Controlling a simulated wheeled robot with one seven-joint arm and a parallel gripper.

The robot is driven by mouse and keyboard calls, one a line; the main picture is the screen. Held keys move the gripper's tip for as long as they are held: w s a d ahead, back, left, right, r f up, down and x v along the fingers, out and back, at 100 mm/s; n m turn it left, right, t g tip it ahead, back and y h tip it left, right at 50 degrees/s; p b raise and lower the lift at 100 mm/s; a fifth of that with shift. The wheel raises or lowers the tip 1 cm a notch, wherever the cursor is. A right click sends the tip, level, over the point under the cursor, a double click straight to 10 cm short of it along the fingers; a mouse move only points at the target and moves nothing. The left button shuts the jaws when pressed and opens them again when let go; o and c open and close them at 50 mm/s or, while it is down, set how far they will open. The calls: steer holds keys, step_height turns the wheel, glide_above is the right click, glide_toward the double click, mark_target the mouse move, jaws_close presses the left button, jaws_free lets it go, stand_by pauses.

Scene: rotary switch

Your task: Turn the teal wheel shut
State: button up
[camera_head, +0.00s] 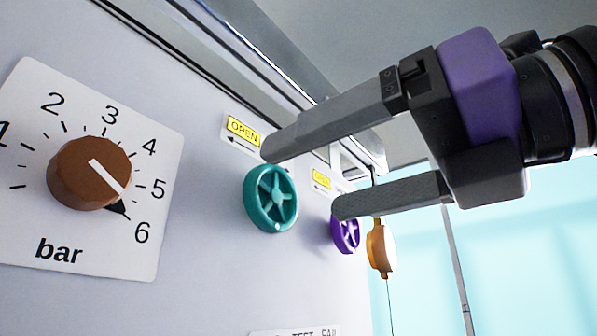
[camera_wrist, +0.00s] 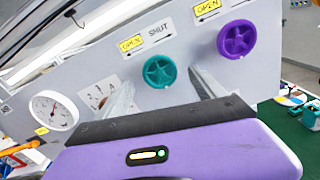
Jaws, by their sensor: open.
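The teal wheel (camera_head: 271,199) is a spoked handwheel on the grey panel, with a yellow OPEN label and arrow (camera_head: 243,131) above it. It also shows in the wrist view (camera_wrist: 160,71), where the word SHUT stands beside OPEN. My gripper (camera_head: 298,180) is open, its two grey fingers apart and pointing at the panel. In the head view the fingertips lie above and to the right of the teal wheel. In the wrist view the wheel appears between and beyond the fingers (camera_wrist: 165,90). I see no contact, and nothing is held.
A purple wheel (camera_head: 345,234) is to the right, partly behind the lower finger. A brown knob (camera_head: 89,173) on a white bar dial points near 6. An orange tag (camera_head: 380,249) hangs at the panel's edge. A round gauge (camera_wrist: 54,110) shows at left in the wrist view.

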mark_target(279, 192)
steer(key=shift+p+x, duration=0.4)
steer(key=shift+x, duration=1.35)
steer(key=c, duration=1.4)
